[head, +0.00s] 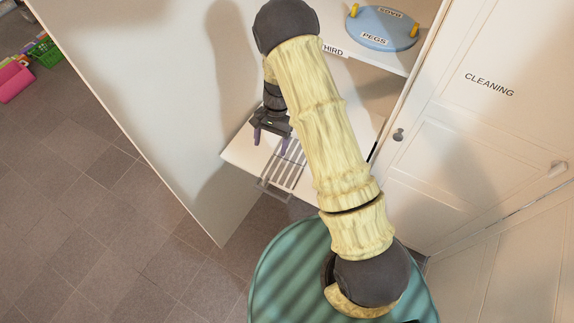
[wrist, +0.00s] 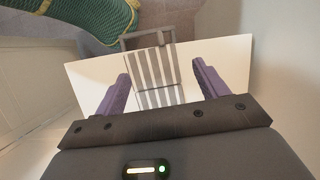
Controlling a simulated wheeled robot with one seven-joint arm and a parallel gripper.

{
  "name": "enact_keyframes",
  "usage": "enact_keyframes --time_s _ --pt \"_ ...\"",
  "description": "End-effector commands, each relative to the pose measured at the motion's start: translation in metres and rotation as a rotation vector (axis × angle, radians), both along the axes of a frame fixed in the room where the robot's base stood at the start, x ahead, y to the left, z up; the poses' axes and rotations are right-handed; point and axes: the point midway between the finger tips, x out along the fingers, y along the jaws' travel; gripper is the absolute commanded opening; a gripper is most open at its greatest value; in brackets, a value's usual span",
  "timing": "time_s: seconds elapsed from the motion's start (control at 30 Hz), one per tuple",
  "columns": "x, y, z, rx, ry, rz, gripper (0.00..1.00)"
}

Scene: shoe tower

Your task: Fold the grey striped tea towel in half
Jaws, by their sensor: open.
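The grey striped tea towel (head: 287,168) lies on a white shelf board (head: 240,152), its near end at or just past the front edge. I cannot tell whether that line is a crease. My gripper (head: 270,141) is open, its two purple fingers above the board. In the wrist view my gripper (wrist: 161,70) has a finger on either side of the towel, with nothing visible held. My gripper body hides part of the towel.
A higher shelf marked THIRD holds a blue round item marked PEGS (head: 380,28). A white panel (head: 130,90) stands left of the board. A white door marked CLEANING (head: 488,84) is at right. A green basket (head: 46,52) and pink item (head: 12,82) lie far left.

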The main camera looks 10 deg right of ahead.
Motion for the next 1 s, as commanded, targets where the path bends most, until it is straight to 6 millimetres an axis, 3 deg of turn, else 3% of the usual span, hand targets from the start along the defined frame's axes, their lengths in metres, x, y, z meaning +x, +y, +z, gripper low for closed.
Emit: enact_keyframes --time_s 1.0 --pt "0.0 0.0 0.067 0.0 0.0 0.0 0.73"
